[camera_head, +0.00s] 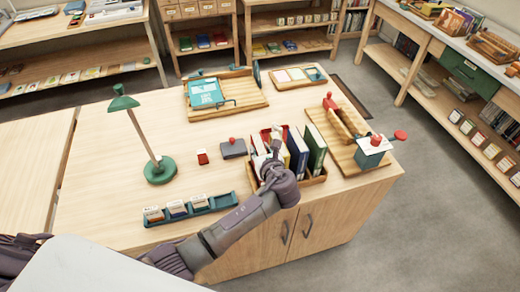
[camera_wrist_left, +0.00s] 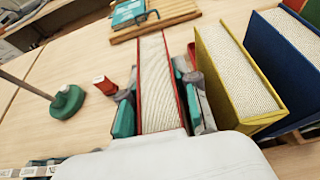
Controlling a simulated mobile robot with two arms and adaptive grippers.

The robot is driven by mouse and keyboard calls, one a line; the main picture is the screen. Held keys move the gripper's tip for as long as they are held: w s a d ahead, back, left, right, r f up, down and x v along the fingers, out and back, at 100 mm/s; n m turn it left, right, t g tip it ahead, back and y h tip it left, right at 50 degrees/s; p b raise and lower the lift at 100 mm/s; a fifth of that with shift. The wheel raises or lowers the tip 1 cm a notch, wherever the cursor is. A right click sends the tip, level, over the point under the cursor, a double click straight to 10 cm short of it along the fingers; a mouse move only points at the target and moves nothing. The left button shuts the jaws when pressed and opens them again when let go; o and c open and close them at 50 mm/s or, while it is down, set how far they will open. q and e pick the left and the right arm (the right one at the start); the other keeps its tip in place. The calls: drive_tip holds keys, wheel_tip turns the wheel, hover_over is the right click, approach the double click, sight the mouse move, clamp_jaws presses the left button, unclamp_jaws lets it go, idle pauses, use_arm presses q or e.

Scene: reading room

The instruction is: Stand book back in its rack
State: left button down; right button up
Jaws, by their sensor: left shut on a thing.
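My left gripper (camera_head: 268,160) is at the left end of the wooden book rack (camera_head: 316,181). In the left wrist view its fingers (camera_wrist_left: 160,108) are shut on a red book (camera_wrist_left: 158,75), one on each side. The red book is upright, pages towards the camera, left of a yellow book (camera_wrist_left: 235,68) and apart from it. A blue book (camera_wrist_left: 290,62) follows. In the head view the blue book (camera_head: 297,152) and a green book (camera_head: 316,150) stand in the rack. The gripper hides the red book's lower part, so I cannot tell whether it touches the rack floor. My right gripper is not in view.
A green lamp (camera_head: 160,170), a small red item (camera_head: 202,157) and a grey box with a red knob (camera_head: 233,149) stand left of the rack. A blue card tray (camera_head: 222,201) lies in front. A wooden press (camera_head: 340,158) is close on the right.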

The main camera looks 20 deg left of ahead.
use_arm(q)
drive_tip(key=shift+r+p, duration=0.15)
drive_tip(key=shift+p, duration=0.2)
idle(0.3)
drive_tip(key=c, duration=0.8)
unclamp_jaws()
drive_tip(key=shift+o, duration=0.2)
drive_tip(key=shift+s+d, duration=0.15)
drive_tip(key=shift+s, duration=0.1)
drive_tip(key=v, duration=1.1)
drive_tip(key=shift+s+d+r, duration=0.15)
